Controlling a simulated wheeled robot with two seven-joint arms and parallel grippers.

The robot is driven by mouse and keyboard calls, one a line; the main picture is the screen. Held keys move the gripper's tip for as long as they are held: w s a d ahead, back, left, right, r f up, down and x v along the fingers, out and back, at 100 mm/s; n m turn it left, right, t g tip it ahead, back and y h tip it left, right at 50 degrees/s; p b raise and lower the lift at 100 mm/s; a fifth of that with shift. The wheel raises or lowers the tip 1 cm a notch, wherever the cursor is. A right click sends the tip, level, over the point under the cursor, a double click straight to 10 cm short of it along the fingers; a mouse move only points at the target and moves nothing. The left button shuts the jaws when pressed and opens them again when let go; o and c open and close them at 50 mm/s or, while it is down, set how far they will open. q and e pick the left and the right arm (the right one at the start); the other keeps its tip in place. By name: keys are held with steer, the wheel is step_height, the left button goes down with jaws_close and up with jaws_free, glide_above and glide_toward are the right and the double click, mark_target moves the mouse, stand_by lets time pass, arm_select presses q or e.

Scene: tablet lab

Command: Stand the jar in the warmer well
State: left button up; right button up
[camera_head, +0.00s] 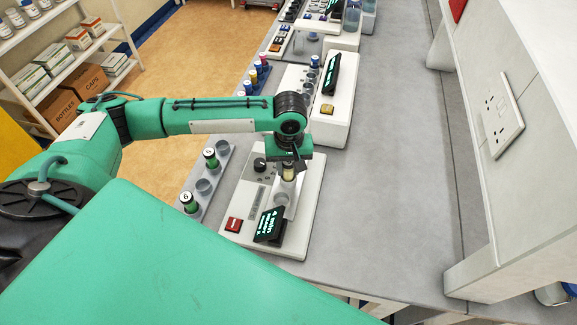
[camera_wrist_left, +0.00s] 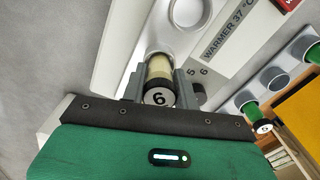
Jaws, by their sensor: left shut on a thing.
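The jar (camera_head: 288,173) has a pale yellowish body and a dark lid. In the left wrist view the jar (camera_wrist_left: 159,72) shows a round lid end marked 6, or 9 the other way up. My left gripper (camera_head: 289,160) is shut on it, with one grey finger on each side (camera_wrist_left: 160,82). The jar is over the white warmer (camera_head: 261,196), labelled WARMER 37 °C in the wrist view. One round well (camera_wrist_left: 188,13) beside the jar looks empty. The jar's lower end is hidden, so I cannot tell whether it is in a well.
The warmer carries a lit tilted display (camera_head: 270,225), a black dial (camera_head: 260,164) and a red button (camera_head: 233,224). A rack (camera_head: 220,171) with green jars stands left of it. Another white device (camera_head: 335,125) stands behind. The grey bench (camera_head: 390,190) is clear to the right.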

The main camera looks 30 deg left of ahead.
steer(key=shift+a, duration=0.2)
arm_select(q)
steer(key=shift+f, duration=0.1)
arm_select(e)
steer(key=shift+a, duration=0.35)
arm_select(q)
steer(key=shift+f, duration=0.4)
arm_select(e)
steer(key=shift+d, duration=0.3)
arm_select(q)
steer(key=o, duration=1.1)
arm_select(e)
steer(key=shift+d, duration=0.15)
arm_select(q)
steer(key=shift+r, duration=0.1)
step_height(320, 180, up, 12)
steer(key=shift+r+b, duration=0.1)
steer(key=shift+b, duration=1.1)
steer(key=shift+r, duration=0.7)
arm_select(e)
steer(key=shift+a+f, duration=0.25)
steer(key=shift+f, duration=1)
